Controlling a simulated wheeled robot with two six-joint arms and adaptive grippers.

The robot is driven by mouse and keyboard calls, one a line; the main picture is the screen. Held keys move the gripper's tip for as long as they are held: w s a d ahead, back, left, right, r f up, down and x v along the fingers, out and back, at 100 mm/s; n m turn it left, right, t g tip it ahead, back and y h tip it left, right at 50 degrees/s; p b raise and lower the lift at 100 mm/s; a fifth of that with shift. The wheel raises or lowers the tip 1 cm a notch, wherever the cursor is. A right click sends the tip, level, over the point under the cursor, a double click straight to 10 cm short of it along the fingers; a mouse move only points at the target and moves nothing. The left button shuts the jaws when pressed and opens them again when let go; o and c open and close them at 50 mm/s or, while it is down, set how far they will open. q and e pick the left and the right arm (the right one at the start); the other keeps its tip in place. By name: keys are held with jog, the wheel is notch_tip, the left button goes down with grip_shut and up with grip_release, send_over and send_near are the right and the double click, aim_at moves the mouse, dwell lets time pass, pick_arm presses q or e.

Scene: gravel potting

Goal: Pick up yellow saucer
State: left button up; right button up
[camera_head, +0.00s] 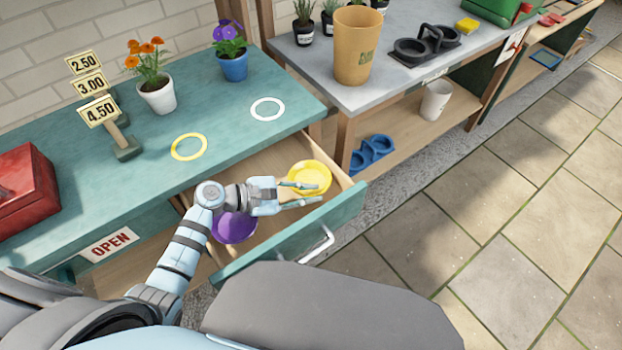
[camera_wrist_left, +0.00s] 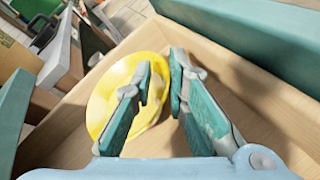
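The yellow saucer (camera_head: 312,174) lies in the open drawer, toward its right end. It also shows in the left wrist view (camera_wrist_left: 103,89), partly covered by one finger. My left gripper (camera_head: 310,194) is open above the drawer, with its fingertips over the saucer's near edge. In the left wrist view, my left gripper's fingers (camera_wrist_left: 164,75) are apart with nothing held between them. One finger is over the saucer and the other is to its right. I cannot tell whether a finger touches the saucer. My right gripper is in neither view.
A purple saucer (camera_head: 236,228) lies in the same drawer, partly behind my left arm. The drawer front (camera_head: 290,236) and side walls surround both saucers. Yellow (camera_head: 189,147) and white (camera_head: 267,109) rings and two potted flowers (camera_head: 157,92) are on the teal counter (camera_head: 225,115) above.

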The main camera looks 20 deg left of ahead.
pick_arm(q)
grip_shut()
